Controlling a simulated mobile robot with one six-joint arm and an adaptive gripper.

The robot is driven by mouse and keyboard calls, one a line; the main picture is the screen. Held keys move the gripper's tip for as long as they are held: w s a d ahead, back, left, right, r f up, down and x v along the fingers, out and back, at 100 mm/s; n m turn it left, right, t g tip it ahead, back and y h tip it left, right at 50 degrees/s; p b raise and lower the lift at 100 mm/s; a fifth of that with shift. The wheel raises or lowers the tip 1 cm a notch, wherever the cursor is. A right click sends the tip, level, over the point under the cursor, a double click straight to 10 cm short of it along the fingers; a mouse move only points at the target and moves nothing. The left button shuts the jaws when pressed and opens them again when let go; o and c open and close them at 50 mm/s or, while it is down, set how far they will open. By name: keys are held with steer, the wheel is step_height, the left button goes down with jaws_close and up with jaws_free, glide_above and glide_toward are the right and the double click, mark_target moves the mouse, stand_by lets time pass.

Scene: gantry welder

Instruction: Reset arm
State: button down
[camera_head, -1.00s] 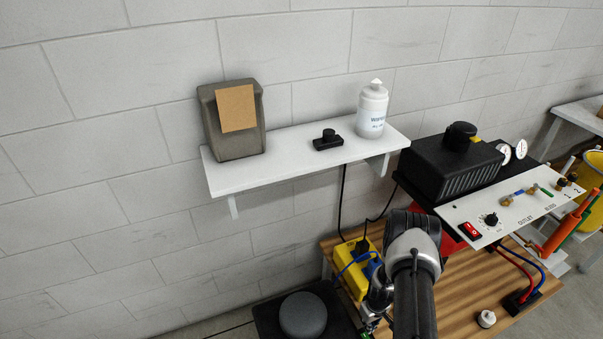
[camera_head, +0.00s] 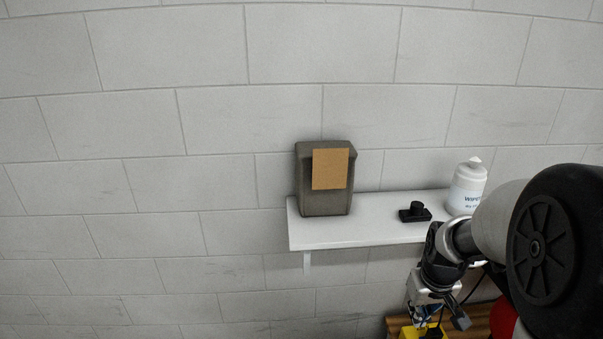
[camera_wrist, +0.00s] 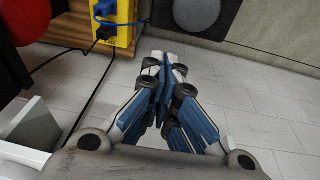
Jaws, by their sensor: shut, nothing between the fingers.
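My gripper (camera_wrist: 165,75) shows in the wrist view with its blue-padded fingers together and nothing between them. It hangs over a pale tiled floor (camera_wrist: 255,110), apart from the things around it. In the head view my arm (camera_head: 490,225) comes in large at the lower right, with its wrist end low in front of the wall shelf's right part. My fingertips are hard to make out in that view.
The white shelf (camera_head: 370,234) holds a grey-brown box (camera_head: 325,202) with a tan card, a black knobbed device (camera_head: 414,213) and a white wipes bottle (camera_head: 467,188). A yellow box (camera_wrist: 124,22) with cables is at the top of the wrist view. Black cables cross the floor.

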steer(key=s+a+r+t, duration=0.1)
steer(key=s+a+r, duration=0.7)
steer(key=s+r, duration=0.3)
steer(key=s+a+r, duration=0.1)
steer(key=s+a, duration=0.1)
steer(key=s, duration=0.3)
steer(key=s+a+r+t, duration=0.1)
steer(key=s+a+r, duration=0.1)
steer(key=s, duration=0.4)
steer(key=shift+s+r+y, duration=0.15)
steer(key=shift+s+y, duration=0.1)
steer(key=shift+y, duration=0.05)
steer(key=shift+w+m, duration=0.15)
steer(key=shift+m, duration=0.15)
